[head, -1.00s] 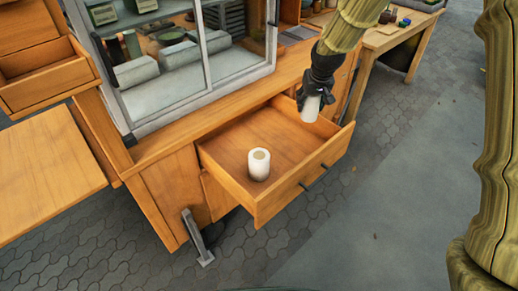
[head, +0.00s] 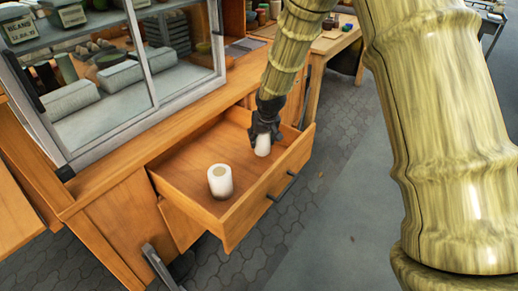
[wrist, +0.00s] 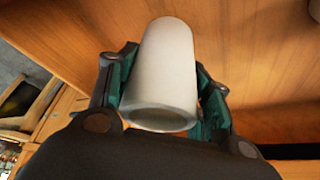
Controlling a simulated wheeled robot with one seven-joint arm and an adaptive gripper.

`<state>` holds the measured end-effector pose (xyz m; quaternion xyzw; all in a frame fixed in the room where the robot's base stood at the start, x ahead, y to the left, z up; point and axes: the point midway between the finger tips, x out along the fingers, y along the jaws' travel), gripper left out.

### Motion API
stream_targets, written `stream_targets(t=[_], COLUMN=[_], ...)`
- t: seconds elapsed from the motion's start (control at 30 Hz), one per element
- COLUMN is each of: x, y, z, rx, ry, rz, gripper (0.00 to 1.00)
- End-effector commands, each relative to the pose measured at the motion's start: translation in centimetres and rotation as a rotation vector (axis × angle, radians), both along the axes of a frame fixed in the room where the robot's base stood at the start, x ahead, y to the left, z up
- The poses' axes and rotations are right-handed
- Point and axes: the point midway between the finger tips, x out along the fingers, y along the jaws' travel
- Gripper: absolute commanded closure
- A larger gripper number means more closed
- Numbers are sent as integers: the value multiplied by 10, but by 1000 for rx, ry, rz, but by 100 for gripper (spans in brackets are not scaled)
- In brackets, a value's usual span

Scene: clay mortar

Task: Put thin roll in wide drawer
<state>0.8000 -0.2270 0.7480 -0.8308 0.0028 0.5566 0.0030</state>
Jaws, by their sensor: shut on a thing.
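The wide drawer (head: 192,178) is pulled out of the wooden cabinet. A thicker white roll (head: 220,181) stands upright in it, toward the left. My gripper (head: 263,138) is over the right part of the drawer. It is shut on the thin white roll (head: 263,147), which hangs down, slightly tilted, inside the drawer's outline. In the wrist view, the thin roll (wrist: 165,70) sits between the two fingers, its open end toward the camera. Whether its far end touches the drawer floor I cannot tell.
A glass-fronted case (head: 110,90) with jars and rolls stands on the counter behind the drawer. A wooden table (head: 335,38) with small items is at the back right. The drawer floor between the two rolls is clear.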

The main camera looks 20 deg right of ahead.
Motion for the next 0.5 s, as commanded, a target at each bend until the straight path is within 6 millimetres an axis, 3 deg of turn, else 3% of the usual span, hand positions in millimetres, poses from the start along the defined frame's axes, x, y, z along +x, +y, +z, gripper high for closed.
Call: stream_targets(t=[0.5], x=[0], y=[-2], z=[-43], rx=[0], ry=[-1], rz=[-2], gripper=[70])
